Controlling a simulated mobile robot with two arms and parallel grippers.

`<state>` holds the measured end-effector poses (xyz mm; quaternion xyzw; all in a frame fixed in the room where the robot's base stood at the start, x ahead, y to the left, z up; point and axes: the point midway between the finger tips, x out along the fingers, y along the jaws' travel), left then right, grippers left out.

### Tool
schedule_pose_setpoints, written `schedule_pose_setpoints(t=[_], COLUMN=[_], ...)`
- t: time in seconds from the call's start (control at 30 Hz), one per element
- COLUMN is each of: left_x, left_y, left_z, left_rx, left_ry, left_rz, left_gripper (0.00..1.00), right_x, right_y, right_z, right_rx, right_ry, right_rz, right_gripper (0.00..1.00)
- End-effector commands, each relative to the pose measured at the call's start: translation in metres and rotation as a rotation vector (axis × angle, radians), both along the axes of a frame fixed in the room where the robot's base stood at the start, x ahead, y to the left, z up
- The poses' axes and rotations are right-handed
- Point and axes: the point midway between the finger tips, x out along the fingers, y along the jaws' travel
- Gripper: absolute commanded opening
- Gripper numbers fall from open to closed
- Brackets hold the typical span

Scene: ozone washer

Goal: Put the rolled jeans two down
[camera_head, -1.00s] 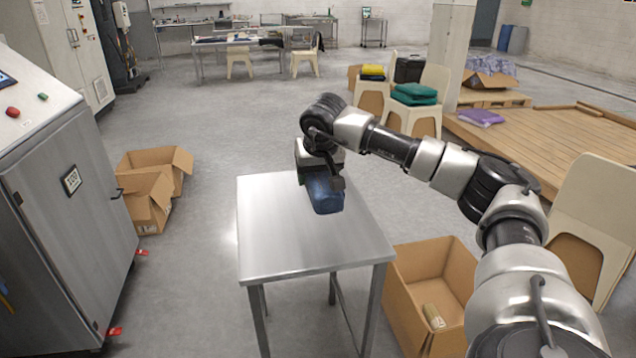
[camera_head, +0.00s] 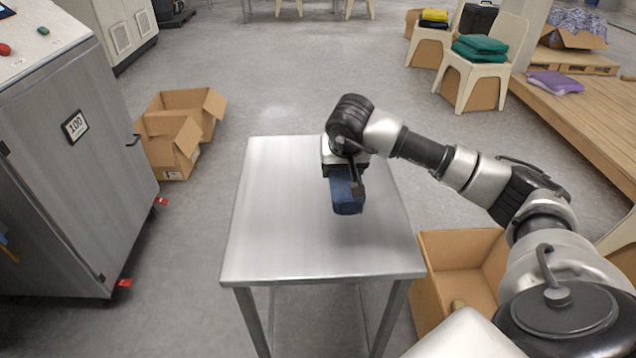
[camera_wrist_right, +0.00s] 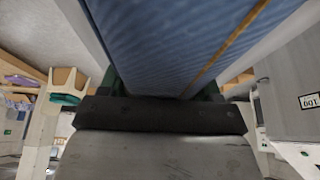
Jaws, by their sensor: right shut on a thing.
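The rolled jeans (camera_head: 346,194) are a dark blue roll over the far right part of the bare steel table (camera_head: 300,245). My right gripper (camera_head: 349,176) is shut on them, reaching in from the right. In the right wrist view, the blue denim (camera_wrist_right: 170,45) with an orange-brown seam fills the upper middle, close against the gripper (camera_wrist_right: 165,100). Whether the roll touches the tabletop or hangs just above it, I cannot tell. My left gripper is not in view.
An open cardboard box (camera_head: 455,250) stands right of the table under my arm, with a small tan item inside. More open boxes (camera_head: 180,130) are on the floor at left beside the grey washer cabinet (camera_head: 70,170). Chairs with folded cloths (camera_head: 480,47) stand at the back right.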

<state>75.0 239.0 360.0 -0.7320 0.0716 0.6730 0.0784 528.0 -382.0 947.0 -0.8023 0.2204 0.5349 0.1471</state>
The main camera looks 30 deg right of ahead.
Motion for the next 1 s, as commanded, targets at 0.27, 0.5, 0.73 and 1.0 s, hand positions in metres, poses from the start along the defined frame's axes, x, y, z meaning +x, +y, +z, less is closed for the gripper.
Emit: schedule_pose_setpoints(t=[0.27,0.5,0.73,1.0], left_x=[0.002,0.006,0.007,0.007], left_y=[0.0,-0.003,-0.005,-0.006], left_z=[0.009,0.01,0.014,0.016], left_rx=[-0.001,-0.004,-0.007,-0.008], left_ry=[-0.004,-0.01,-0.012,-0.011], left_rz=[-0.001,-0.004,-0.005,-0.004], left_gripper=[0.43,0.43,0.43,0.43], right_x=[0.062,0.085,0.085,0.086], right_y=[0.006,0.006,0.007,0.006], right_z=[-0.035,-0.049,-0.07,-0.09], right_rx=[0.004,0.001,0.001,0.0], right_ry=[-0.001,-0.002,0.003,-0.003], right_rz=[-0.001,0.001,0.001,0.002], right_gripper=[0.29,0.29,0.29,0.29])
